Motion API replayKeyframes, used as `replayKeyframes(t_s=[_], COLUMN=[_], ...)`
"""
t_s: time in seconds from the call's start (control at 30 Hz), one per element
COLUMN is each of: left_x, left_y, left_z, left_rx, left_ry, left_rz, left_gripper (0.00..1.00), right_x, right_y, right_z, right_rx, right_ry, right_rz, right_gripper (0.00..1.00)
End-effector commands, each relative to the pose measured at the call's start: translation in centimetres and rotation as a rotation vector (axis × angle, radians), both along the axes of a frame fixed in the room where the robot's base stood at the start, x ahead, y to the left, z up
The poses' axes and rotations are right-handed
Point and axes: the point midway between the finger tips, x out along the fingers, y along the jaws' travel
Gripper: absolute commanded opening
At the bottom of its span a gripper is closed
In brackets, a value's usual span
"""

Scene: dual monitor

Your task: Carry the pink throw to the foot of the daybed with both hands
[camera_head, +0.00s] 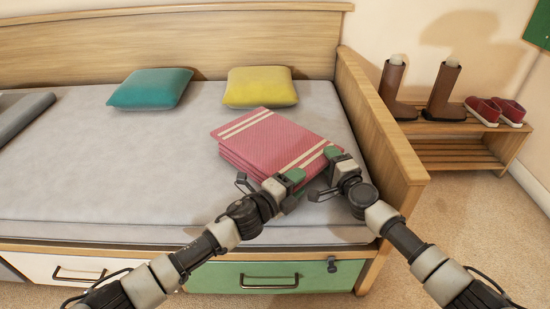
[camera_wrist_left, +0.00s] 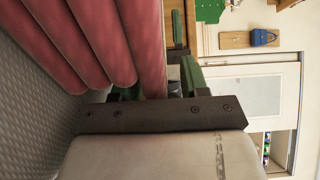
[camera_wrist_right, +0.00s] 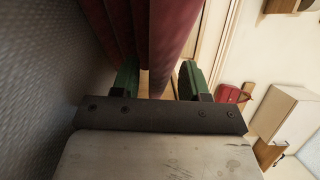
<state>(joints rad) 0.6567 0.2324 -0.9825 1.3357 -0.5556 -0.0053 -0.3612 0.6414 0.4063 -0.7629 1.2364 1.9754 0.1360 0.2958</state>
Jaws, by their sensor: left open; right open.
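The pink throw (camera_head: 268,138), folded into a thick stack with pale stripes, lies on the grey mattress of the daybed (camera_head: 110,175) near its right end. My left gripper (camera_head: 290,181) is open at the throw's near edge. In the left wrist view the throw's outermost fold (camera_wrist_left: 150,45) reaches between the green fingers. My right gripper (camera_head: 334,158) is open at the throw's near right corner. In the right wrist view the throw's outer layer (camera_wrist_right: 172,40) hangs between its fingers. I cannot tell whether either gripper touches the cloth.
A teal pillow (camera_head: 150,88) and a yellow pillow (camera_head: 260,87) lie along the backrest. A wooden end panel (camera_head: 385,130) rises right of the throw. A shoe bench (camera_head: 450,150) with boots and red shoes stands beyond it.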

Motion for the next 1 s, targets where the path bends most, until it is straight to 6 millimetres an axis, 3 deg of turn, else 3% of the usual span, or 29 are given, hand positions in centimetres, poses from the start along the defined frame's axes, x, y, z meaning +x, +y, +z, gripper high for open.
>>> replayKeyframes(t_s=[0.17, 0.6, 0.83, 1.0], left_x=[-1.3, -7.1, -8.1, -8.1], left_y=[1.5, 7.7, 8.7, 8.7], left_z=[-0.1, -0.1, 0.0, 0.0], left_rx=[0.002, 0.001, 0.001, 0.001], left_ry=[0.001, 0.001, 0.0, -0.001], left_rz=[0.0, 0.001, 0.0, 0.0], left_gripper=[0.45, 0.45, 0.45, 0.45], right_x=[0.0, 0.0, -0.3, -2.0], right_y=[0.0, 0.0, -0.1, -0.9], right_z=[0.0, 0.0, 0.0, 0.0], right_rx=[0.0, 0.0, -0.001, -0.004], right_ry=[0.0, 0.0, -0.001, -0.003], right_rz=[0.001, 0.001, 0.001, 0.001], right_gripper=[0.45, 0.45, 0.45, 0.45])
